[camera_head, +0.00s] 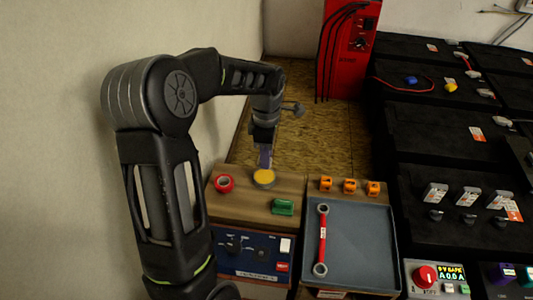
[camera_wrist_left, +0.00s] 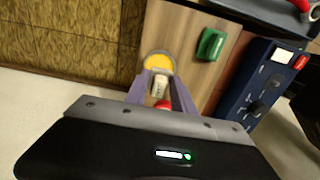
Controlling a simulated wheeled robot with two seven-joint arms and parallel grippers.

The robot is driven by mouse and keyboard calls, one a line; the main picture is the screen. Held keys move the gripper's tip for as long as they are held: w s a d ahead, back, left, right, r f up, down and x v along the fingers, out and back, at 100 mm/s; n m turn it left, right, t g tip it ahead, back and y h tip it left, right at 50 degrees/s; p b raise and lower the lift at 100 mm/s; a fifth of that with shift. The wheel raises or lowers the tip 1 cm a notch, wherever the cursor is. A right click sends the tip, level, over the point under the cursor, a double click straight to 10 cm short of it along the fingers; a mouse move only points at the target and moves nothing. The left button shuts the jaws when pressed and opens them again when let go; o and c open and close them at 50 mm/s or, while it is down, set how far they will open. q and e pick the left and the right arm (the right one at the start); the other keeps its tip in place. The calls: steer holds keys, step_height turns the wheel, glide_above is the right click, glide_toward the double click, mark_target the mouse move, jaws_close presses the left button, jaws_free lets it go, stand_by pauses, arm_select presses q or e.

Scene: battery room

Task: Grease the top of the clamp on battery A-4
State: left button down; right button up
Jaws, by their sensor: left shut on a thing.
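My left gripper (camera_head: 265,160) points down over a round tin of yellow grease (camera_head: 264,177) on the wooden bench top. In the left wrist view, its two purple-grey fingers (camera_wrist_left: 161,92) are shut on a small pale tool (camera_wrist_left: 160,86), probably a brush, seen against the near side of the tin (camera_wrist_left: 158,63). Whether its tip touches the grease is unclear. A red patch shows beside it. Black batteries (camera_head: 440,140) fill the right side, some with clamps on top. I cannot read which is A-4. My right gripper is out of view.
A red tape roll (camera_head: 224,184) and a green block (camera_head: 283,207) flank the tin. A grey tray (camera_head: 365,250) holds a red wrench (camera_head: 322,240). Several orange pieces (camera_head: 349,186) sit behind it. A red cabinet (camera_head: 347,50) with black cables stands at the back.

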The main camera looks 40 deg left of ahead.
mark_target(266, 176)
arm_select(q)
steer(key=shift+f+b, duration=1.35)
steer(key=shift+f, duration=0.9)
steer(key=shift+f+b, duration=0.4)
steer(key=shift+f, duration=0.2)
stand_by(0.5)
steer(key=shift+r+p, duration=2.65)
steer(key=shift+r, duration=0.95)
